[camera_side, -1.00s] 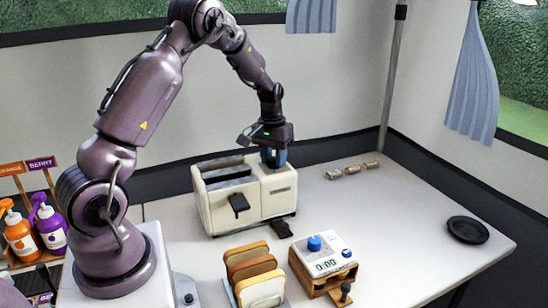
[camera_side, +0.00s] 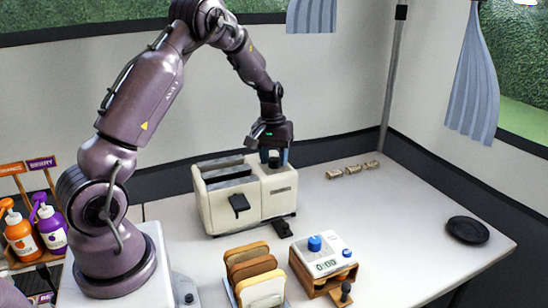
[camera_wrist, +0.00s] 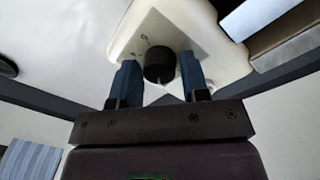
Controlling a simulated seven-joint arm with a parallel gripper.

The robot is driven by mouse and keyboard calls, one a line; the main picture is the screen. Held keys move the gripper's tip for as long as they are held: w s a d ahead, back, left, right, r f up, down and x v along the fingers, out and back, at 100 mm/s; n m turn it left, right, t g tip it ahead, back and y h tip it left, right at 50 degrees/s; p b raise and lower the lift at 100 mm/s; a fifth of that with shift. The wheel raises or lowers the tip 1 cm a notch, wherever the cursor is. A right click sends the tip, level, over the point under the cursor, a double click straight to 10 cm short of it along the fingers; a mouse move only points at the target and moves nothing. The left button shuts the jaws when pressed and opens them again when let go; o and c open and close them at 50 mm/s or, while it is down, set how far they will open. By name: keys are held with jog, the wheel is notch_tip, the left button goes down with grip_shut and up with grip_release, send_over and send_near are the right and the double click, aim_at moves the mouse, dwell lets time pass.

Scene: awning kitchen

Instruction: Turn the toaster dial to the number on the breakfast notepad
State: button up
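The cream toaster (camera_side: 233,210) stands on the table in the side view, with two slots on top and a black lever on its front. Its black round dial (camera_wrist: 160,67) sits on the top face, seen in the wrist view; it also shows as a dark shape under my gripper in the side view (camera_side: 274,161). My gripper (camera_wrist: 160,78) points down over it, one blue finger on each side of the dial. The fingers look open, with a thin gap at the right. The dial's number marks are too small to read. I see no notepad in these views.
A timer (camera_side: 318,246) with a blue knob rests on a wooden stand near the front. Bread slices (camera_side: 262,290) stand in a rack beside it. Table between toaster and plate is mostly clear.

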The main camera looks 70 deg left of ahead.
aim_at(267, 171)
jog(key=shift+o, duration=1.1)
notch_tip(267, 171, up, 13)
jog(key=shift+s+a, duration=0.25)
jog(key=shift+s, duration=0.05)
jog(key=s+d+r+m+t, duration=0.2)
jog(key=s+d+m, duration=0.3)
jog(key=s+d, duration=0.3)
jog(key=s+d+r+m+t, duration=0.3)
jog(key=s+d, duration=0.6)
jog(key=d, duration=0.7)
jog(key=shift+s+d+r+m, duration=0.25)
jog(key=shift+s+r+m, duration=0.05)
jog(key=shift+r+m, duration=0.55)
